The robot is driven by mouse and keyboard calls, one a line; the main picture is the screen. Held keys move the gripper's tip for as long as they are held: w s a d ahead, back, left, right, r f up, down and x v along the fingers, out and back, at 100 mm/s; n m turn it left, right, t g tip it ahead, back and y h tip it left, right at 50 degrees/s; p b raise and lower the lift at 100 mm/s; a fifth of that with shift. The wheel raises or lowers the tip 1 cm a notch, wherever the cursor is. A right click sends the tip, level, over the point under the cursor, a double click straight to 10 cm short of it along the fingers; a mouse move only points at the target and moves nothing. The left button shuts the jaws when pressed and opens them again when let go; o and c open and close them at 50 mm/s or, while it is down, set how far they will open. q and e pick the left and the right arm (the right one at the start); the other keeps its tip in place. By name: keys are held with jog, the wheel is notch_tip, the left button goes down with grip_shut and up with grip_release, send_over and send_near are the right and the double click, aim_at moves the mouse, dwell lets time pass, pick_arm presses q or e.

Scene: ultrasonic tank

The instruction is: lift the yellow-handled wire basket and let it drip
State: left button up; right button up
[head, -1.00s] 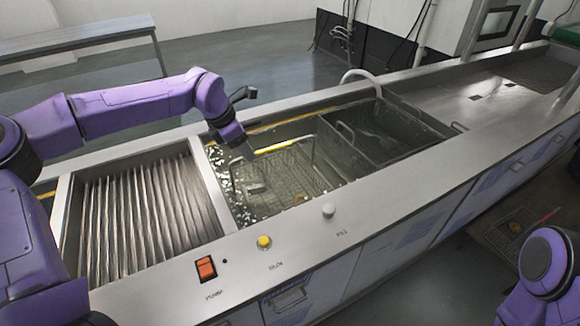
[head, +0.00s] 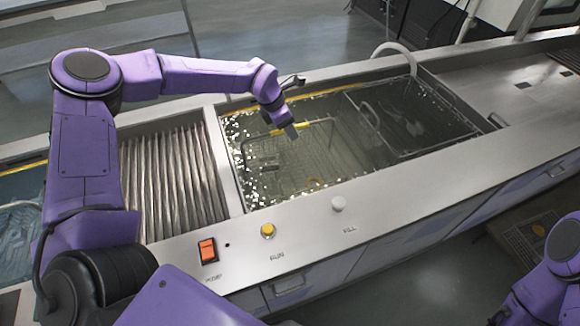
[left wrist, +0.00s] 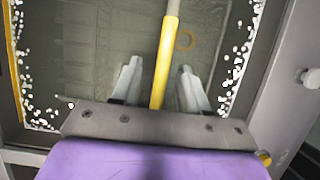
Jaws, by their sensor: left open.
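The wire basket (head: 318,152) sits in the liquid of the tank's left part. Its yellow handle (head: 303,125) stands along the far side of it. My left gripper (head: 288,130) is over the handle. In the left wrist view the yellow handle (left wrist: 166,62) runs between the two spread fingers of my left gripper (left wrist: 158,80), with a gap on each side. The fingers are open and not closed on it. Part of the basket is blurred by the liquid. My right gripper is out of view; only a piece of my right arm shows at the lower right.
A second basket with a grey handle (head: 369,113) sits in the tank's right part. White bubbles line the tank's left edge. A yellow ring (left wrist: 184,40) lies below the handle. The front rim carries an orange switch (head: 208,250), a yellow button (head: 268,230) and a white knob (head: 338,203).

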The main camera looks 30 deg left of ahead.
pick_arm(q)
jog(key=shift+d+f, duration=0.1)
jog(key=shift+f, duration=0.3)
grip_shut()
jog(key=shift+w+r, duration=0.1)
jog(key=shift+w+r, duration=0.1)
jog(key=shift+r, duration=0.5)
notch_tip(320, 180, up, 21)
jog(key=shift+f+p, duration=0.15)
jog(key=shift+p, duration=0.2)
